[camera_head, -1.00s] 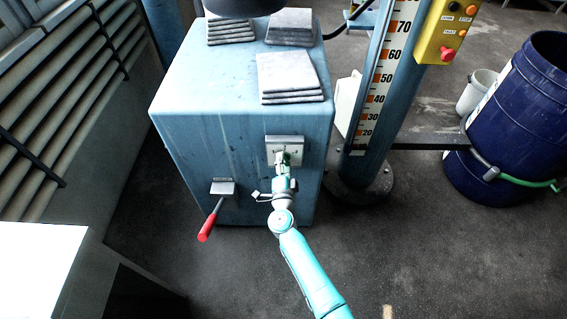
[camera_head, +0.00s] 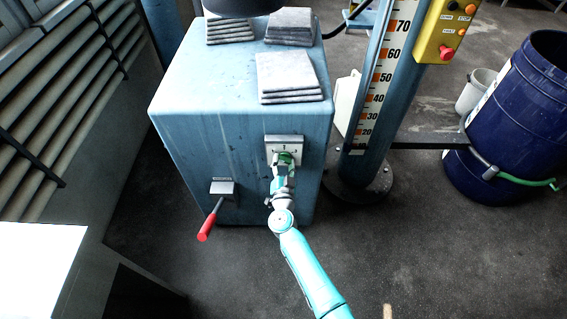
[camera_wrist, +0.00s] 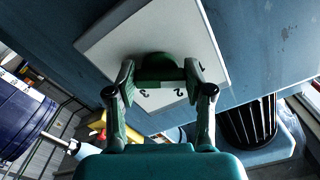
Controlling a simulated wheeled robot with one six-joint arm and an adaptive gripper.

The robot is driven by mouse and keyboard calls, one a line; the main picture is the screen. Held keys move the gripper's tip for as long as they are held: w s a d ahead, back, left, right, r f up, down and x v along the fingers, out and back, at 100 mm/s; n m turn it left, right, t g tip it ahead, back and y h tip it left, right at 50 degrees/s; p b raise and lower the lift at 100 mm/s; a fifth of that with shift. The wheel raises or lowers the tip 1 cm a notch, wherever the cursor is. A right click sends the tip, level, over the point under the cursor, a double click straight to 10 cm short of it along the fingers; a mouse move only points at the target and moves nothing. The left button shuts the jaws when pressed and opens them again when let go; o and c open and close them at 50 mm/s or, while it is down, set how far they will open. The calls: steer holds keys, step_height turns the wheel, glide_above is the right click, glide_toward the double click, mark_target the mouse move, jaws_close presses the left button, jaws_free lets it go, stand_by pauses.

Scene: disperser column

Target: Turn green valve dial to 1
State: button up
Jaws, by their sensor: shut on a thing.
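The green valve dial (camera_wrist: 160,68) sits on a light square plate (camera_wrist: 205,50) that looks turned in the wrist view. The digits 2 and 3 show on the plate below the dial. My gripper (camera_wrist: 160,80) has one finger on each side of the dial and is shut on it. In the head view the plate (camera_head: 271,142) is on the front of the blue housing, with the green dial (camera_head: 285,157) partly hidden behind my gripper (camera_head: 282,165). The dial's exact pointing direction is hard to tell.
A red-handled lever (camera_head: 207,226) sticks out of the blue housing (camera_head: 170,125), left of my arm. Grey pads (camera_head: 288,75) lie on top. A scale column (camera_head: 375,110), yellow button box (camera_head: 446,30) and blue drum (camera_head: 520,130) stand to the right. Floor in front is open.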

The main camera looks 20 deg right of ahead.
steer(key=shift+f, duration=0.1)
stand_by(0.3)
steer(key=o, duration=1.2)
steer(key=shift+c, duration=0.2)
steer(key=v, duration=1.2)
steer(key=shift+s, duration=0.1)
steer(key=s+d+r+n+y, duration=0.1)
steer(key=s+r, duration=0.4)
steer(key=s, duration=0.9)
steer(key=s+d+r+n+g+y, duration=0.1)
steer(key=s+r+n, duration=0.4)
steer(key=s, duration=0.9)
steer(key=s+d+r+n+g+y, duration=0.1)
steer(key=s+r, duration=0.4)
steer(key=s, duration=0.9)
steer(key=d+n+y, duration=0.1)
steer(key=n+y, duration=0.1)
steer(key=shift+s+n+y, duration=0.2)
steer(key=shift+n+y, duration=0.1)
